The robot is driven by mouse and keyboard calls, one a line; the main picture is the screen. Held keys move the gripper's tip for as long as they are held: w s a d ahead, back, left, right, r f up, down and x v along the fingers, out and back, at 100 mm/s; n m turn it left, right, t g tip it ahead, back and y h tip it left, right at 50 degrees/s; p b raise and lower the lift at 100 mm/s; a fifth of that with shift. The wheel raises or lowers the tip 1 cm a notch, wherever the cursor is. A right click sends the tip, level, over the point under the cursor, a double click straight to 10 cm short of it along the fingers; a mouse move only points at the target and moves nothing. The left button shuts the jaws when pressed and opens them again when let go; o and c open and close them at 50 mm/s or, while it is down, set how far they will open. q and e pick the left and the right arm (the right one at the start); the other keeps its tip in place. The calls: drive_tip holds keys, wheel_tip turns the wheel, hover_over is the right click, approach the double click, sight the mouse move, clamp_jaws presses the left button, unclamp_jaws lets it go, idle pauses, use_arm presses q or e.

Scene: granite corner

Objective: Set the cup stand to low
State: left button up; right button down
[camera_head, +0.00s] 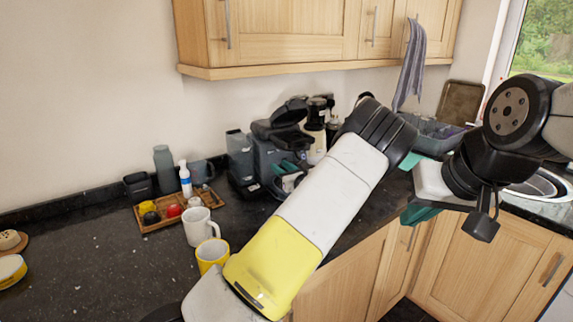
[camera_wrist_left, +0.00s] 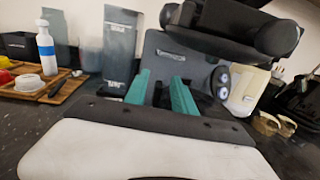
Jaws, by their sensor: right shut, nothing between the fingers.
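The grey coffee machine (camera_head: 268,158) stands on the dark counter against the wall. Its black top part (camera_head: 280,122) is raised, and the machine also shows close up in the left wrist view (camera_wrist_left: 170,50). I cannot make out the cup stand; the lower front of the machine is largely hidden by my left gripper. My left gripper (camera_head: 285,168) is at the machine's front. Its two green fingers (camera_wrist_left: 160,82) are apart, pointing at the machine, with only dark and grey surfaces seen between them. My right gripper (camera_head: 415,214) is shut and empty, to the right over the counter's front edge.
A wooden tray (camera_head: 152,222) with a bottle and small items is left of the machine. A white mug (camera_head: 198,228) and a yellow mug (camera_head: 212,256) stand in front. A grinder-like appliance (camera_head: 316,125) is right of the machine. The counter's left part is mostly clear.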

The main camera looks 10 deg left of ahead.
use_arm(q)
drive_tip(key=shift+w+a, duration=0.3)
drive_tip(key=shift+c, duration=0.4)
clamp_jaws()
drive_tip(key=shift+f, duration=0.1)
idle(0.8)
